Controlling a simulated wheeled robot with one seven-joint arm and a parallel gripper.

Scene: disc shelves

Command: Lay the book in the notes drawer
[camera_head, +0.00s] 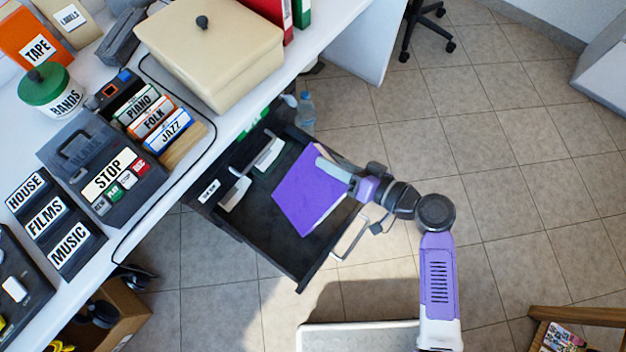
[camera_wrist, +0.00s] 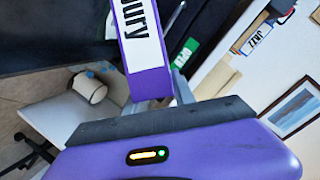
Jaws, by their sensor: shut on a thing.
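The purple book (camera_head: 304,190) is in the head view, over the open dark drawer (camera_head: 262,240) under the desk. My gripper (camera_head: 335,172) is shut on the book's right edge. In the wrist view the book's purple spine (camera_wrist: 138,50) shows a white label ending in "ury", and it extends away from my gripper. The book lies within the drawer's outline; I cannot tell whether it touches the drawer floor. The drawer's front label is too small to read.
White pieces (camera_head: 236,193) lie in the drawer's left part. The white desk (camera_head: 215,125) above carries a tape player (camera_head: 105,170), a disc rack (camera_head: 155,120) and a cream box (camera_head: 210,50). A bottle (camera_head: 306,110) stands behind the drawer.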

